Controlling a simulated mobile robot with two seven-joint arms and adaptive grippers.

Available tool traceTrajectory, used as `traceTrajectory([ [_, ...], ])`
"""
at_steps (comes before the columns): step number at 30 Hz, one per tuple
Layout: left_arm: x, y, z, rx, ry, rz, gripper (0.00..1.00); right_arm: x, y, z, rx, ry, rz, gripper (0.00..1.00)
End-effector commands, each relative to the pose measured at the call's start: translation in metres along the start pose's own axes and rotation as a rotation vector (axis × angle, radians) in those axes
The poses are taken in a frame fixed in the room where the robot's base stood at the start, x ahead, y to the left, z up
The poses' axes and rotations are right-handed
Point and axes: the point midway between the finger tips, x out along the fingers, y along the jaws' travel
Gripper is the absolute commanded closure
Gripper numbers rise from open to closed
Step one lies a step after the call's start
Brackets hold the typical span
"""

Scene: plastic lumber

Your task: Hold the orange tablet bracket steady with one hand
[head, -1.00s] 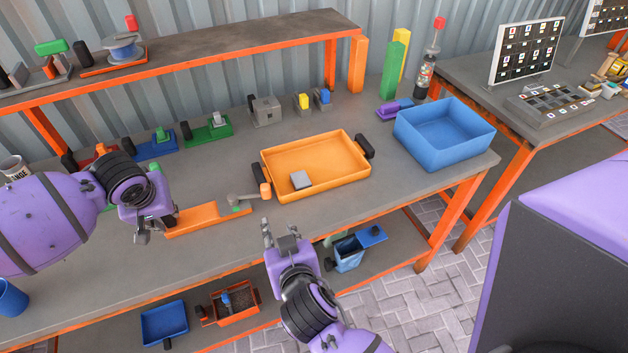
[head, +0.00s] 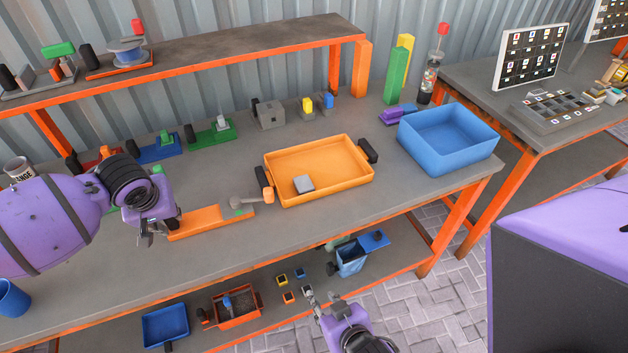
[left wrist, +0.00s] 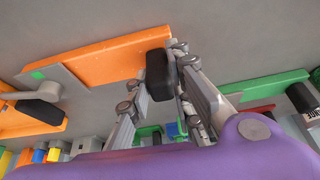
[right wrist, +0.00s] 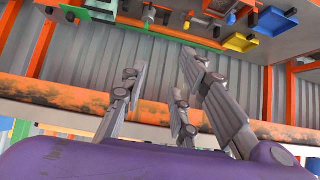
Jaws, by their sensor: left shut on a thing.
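The orange tablet bracket (head: 208,222), a flat bar with a green patch near one end, lies on the workbench left of the orange tray. In the left wrist view its orange plate (left wrist: 100,62) runs up to a black grip block (left wrist: 160,76). My left gripper (head: 150,240) is at the bracket's left end, with its fingers closed around that black block. The fingers partly hide the block. My right gripper (head: 312,299) is low in front of the bench, away from the bracket. In the right wrist view its fingers (right wrist: 158,68) are spread with nothing between them.
The orange tray (head: 325,193) holds a grey block (head: 303,184). A grey lever (head: 250,200) lies between bracket and tray. A blue bin (head: 450,150) stands at right. The lower shelf holds a blue tray (head: 166,325), an orange box (head: 236,305) and small blocks below the bench edge.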

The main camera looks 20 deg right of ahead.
Motion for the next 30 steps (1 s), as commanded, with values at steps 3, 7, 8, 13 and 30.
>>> traceTrajectory([
  [3, 0.001, 0.0, 0.001, -0.001, -0.001, -0.001, 1.0, -0.006, 0.008, 0.023, 0.002, -0.026, -0.003, 0.72],
  [7, 0.001, 0.0, 0.001, -0.001, -0.001, -0.001, 1.0, -0.011, 0.015, 0.041, 0.005, -0.042, -0.007, 0.72],
  [8, 0.001, 0.0, 0.001, -0.001, -0.001, -0.001, 1.0, -0.012, 0.017, 0.044, 0.004, -0.045, -0.007, 0.72],
  [13, 0.0, 0.0, 0.001, 0.0, -0.001, -0.001, 1.0, -0.016, 0.021, 0.055, 0.006, -0.056, -0.008, 0.72],
  [30, 0.001, -0.001, 0.001, -0.001, -0.001, -0.001, 1.0, -0.016, 0.024, 0.058, 0.011, -0.059, -0.008, 1.0],
])
